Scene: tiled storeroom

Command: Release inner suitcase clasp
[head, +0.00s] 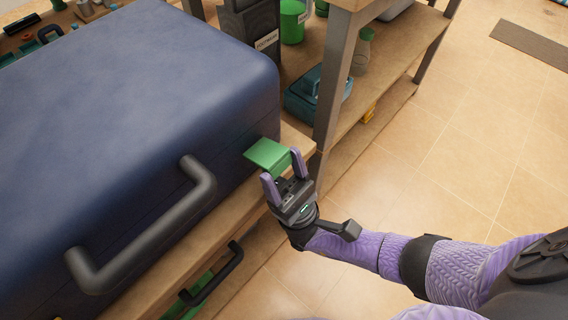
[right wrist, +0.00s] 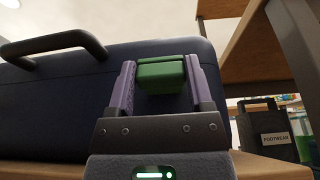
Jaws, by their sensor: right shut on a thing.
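A large dark blue suitcase (head: 130,110) lies on a wooden bench, with a grey carry handle (head: 150,235) on its near side. A green clasp (head: 268,154) sticks out from the suitcase's front side, to the right of the handle. My right gripper (head: 284,172) is at the clasp, its two purple fingers on either side of it. In the right wrist view the green clasp (right wrist: 161,74) sits between the fingertips (right wrist: 158,80), and the gripper is shut on it. The suitcase (right wrist: 60,105) fills the background there. My left gripper is not in view.
A wooden shelf unit (head: 334,95) stands just right of the suitcase, holding a blue box (head: 305,100), a green container (head: 292,22) and a grey footwear bin (head: 252,30). A second dark handle (head: 218,272) is below the bench edge. Tiled floor (head: 450,150) on the right is open.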

